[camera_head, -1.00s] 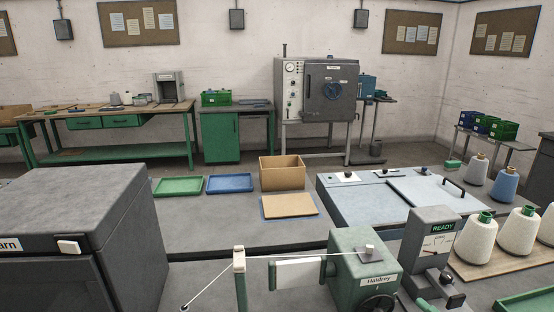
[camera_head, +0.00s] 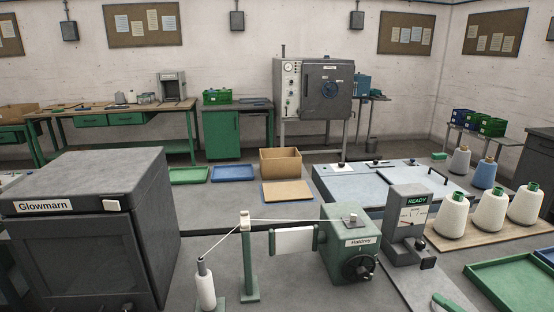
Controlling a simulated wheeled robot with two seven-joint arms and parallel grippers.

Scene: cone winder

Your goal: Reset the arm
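The green cone winder (camera_head: 345,250) stands on the near table with a black handwheel (camera_head: 359,266) on its front. A white cylinder (camera_head: 294,240) sits on its left side. A white thread runs from a small white bobbin (camera_head: 205,285) over a green post (camera_head: 248,265) to the winder's top. A grey gauge unit (camera_head: 407,225) with a lit READY sign stands to its right. Neither gripper shows in the head view, so their state is hidden. I cannot make out which part is the arm that the task names.
A dark grey box marked Glowmarn (camera_head: 85,230) fills the near left. White yarn cones (camera_head: 491,209) stand on a wooden board at right. A green tray (camera_head: 515,283) lies at the near right edge. Behind are a cardboard box (camera_head: 281,160) and a pale blue lidded unit (camera_head: 385,183).

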